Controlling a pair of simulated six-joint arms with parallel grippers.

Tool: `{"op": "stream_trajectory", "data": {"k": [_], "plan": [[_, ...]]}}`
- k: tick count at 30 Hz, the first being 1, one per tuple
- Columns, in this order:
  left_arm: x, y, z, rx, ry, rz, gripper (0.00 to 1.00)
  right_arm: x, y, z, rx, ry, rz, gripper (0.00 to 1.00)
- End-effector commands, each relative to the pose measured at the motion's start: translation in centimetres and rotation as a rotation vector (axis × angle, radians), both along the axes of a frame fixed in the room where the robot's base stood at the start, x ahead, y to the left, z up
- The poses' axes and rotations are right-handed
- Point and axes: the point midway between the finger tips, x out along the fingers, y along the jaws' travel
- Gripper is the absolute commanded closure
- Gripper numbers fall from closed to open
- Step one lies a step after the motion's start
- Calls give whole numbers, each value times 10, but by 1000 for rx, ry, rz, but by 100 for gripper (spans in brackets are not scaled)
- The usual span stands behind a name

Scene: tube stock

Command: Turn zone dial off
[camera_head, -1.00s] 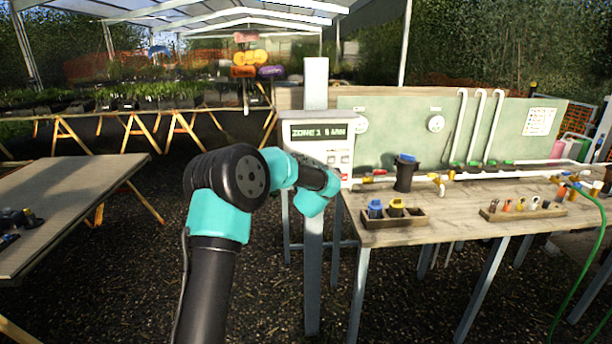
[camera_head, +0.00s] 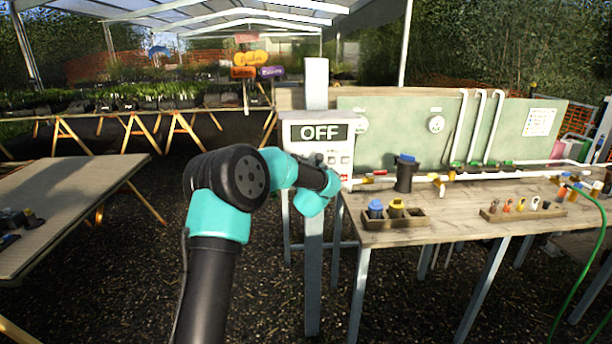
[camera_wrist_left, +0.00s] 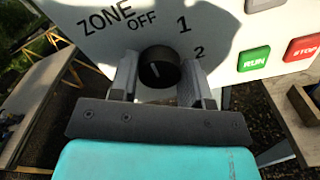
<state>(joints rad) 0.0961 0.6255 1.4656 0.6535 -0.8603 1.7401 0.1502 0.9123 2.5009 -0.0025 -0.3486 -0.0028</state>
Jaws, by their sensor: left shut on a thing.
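The controller box (camera_head: 318,133) stands on a post, and its display (camera_head: 320,132) reads OFF. In the left wrist view the black zone dial (camera_wrist_left: 159,68) sits on the white panel (camera_wrist_left: 225,35), with the labels OFF, 1 and 2 around it. The white mark on the dial leans up and left, toward OFF. My left gripper (camera_wrist_left: 163,80) has one finger on each side of the dial and is shut on it. My right gripper is not in view.
A green RUN button (camera_wrist_left: 253,60) and a red STOP button (camera_wrist_left: 302,46) are to the right of the dial. A wooden workbench (camera_head: 450,215) with pipes, a dark canister (camera_head: 405,174) and small trays stands right of the box. Another table (camera_head: 70,200) is at left.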

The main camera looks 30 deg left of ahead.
Motion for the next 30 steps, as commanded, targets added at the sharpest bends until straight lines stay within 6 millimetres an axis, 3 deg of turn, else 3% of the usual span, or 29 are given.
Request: {"op": "stream_trajectory", "data": {"k": [16,17,18,24,30], "plan": [[0,0,0,-30,-22,1,80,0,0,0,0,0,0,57],[0,0,0,-30,-22,1,54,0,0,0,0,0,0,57],[0,0,0,-29,-21,1,51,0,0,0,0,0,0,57],[0,0,0,-29,-21,0,31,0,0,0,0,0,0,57],[0,0,0,-29,-20,0,31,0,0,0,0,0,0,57]]}}
